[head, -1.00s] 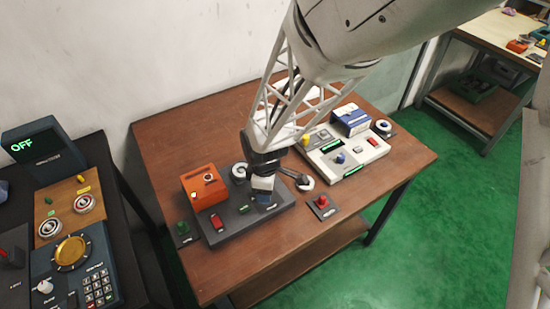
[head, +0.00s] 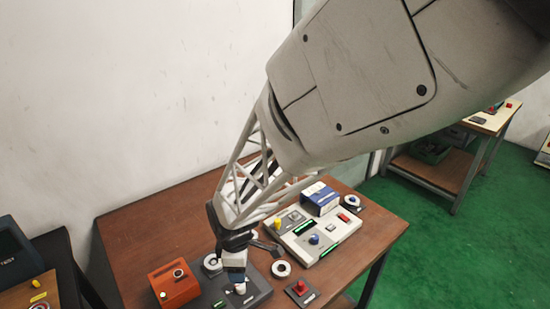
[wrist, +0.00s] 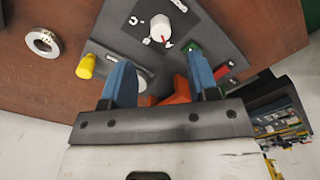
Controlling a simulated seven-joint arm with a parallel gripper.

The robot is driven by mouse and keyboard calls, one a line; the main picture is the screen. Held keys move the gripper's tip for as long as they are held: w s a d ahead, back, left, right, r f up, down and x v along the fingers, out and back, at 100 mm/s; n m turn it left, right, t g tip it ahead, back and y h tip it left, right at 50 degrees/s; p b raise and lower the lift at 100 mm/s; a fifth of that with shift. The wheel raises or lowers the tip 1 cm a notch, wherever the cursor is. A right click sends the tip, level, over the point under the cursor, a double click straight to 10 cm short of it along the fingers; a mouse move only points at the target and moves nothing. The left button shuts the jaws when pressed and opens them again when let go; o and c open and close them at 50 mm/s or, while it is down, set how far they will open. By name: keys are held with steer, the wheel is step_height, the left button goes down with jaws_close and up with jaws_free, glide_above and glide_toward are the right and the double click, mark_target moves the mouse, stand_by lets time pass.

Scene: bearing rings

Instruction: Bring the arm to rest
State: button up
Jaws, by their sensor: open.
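My gripper (head: 236,283) hangs low over the dark base plate (head: 262,291) on the brown table, beside the orange box (head: 174,284). In the wrist view its two blue fingers (wrist: 160,78) stand apart with no part held between them. A white knob (wrist: 160,28) on the dark plate lies beyond the fingertips. A yellow piece (wrist: 86,66) is left of the fingers. In the wrist view, the orange box is partly hidden behind the fingers. A bearing ring (wrist: 44,42) lies on bare wood at the left.
A pale console (head: 318,247) with a blue and white box (head: 320,198) stands right of my arm. A ring (head: 281,269) and a red button (head: 300,288) lie close by. A dark bench is at the left edge. The table's back left is clear.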

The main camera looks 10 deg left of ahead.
steer(key=d+r+m+t, duration=0.1)
steer(key=d+r+m, duration=0.3)
steer(key=d+r, duration=0.4)
steer(key=d+r+m, duration=0.5)
steer(key=d+r, duration=0.1)
steer(key=d, duration=0.4)
steer(key=s+d+r+m+t, duration=0.1)
steer(key=s+d+r+m, duration=0.3)
steer(key=s+d+m, duration=0.1)
steer(key=s+d+r+m+t, duration=0.1)
steer(key=s+d+r+m, duration=0.3)
steer(key=s+d, duration=0.3)
steer(key=d+m, duration=0.1)
steer(key=d, duration=0.1)
steer(key=shift+d, duration=0.4)
